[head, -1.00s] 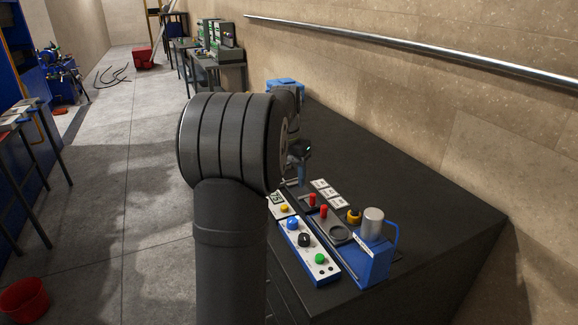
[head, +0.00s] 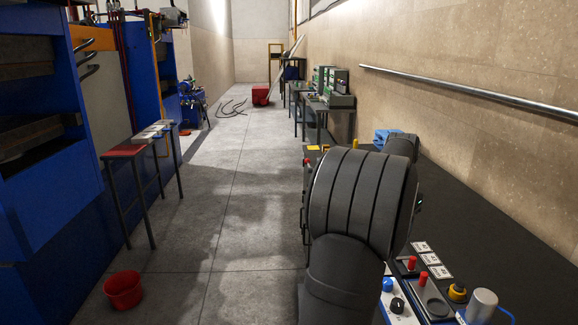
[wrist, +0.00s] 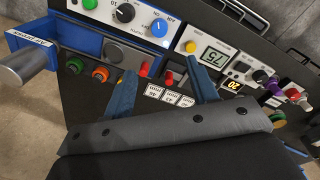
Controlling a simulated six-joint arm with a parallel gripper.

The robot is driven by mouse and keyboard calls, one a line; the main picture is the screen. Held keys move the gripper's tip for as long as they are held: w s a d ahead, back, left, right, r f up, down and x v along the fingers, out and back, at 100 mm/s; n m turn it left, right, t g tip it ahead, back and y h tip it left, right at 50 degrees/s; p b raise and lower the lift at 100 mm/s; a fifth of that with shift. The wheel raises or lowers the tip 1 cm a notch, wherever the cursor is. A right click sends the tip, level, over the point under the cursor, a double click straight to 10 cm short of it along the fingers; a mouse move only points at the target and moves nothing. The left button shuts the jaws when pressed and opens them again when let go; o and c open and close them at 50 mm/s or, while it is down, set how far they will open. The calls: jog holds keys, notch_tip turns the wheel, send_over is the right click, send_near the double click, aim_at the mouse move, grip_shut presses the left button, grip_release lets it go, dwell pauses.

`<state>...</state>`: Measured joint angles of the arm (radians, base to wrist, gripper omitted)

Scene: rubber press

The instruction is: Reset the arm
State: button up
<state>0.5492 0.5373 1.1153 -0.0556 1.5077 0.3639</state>
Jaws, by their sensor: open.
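My gripper (wrist: 161,65) shows in the wrist view as two blue fingers held apart, with nothing between them. It is above the bench controls; I cannot tell its exact height. White label cards (wrist: 170,96) and small red levers (wrist: 145,68) lie near the fingers. In the head view, my dark arm fills the lower right and hides the gripper.
A dark bench (head: 490,222) runs along the right wall, carrying label cards (head: 429,259) and a metal cylinder (head: 483,302). A blue box (head: 384,137) is at its far side. A red bucket (head: 123,290) stands on the floor. The aisle (head: 230,200) is clear.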

jog(key=f, duration=1.6)
jog(key=shift+s+d+f, duration=0.2)
jog(key=shift+s+d, duration=0.1)
jog(key=shift+s, duration=0.1)
jog(key=shift+r, duration=0.1)
notch_tip(320, 180, up, 18)
notch_tip(320, 180, down, 18)
jog(key=shift+f, duration=0.1)
jog(key=shift+n, duration=0.3)
jog(key=n, duration=1.1)
jog(key=shift+a, duration=0.1)
jog(key=shift+s+n+t, duration=0.1)
jog(key=shift+n+t, duration=0.2)
jog(key=shift+n, duration=2)
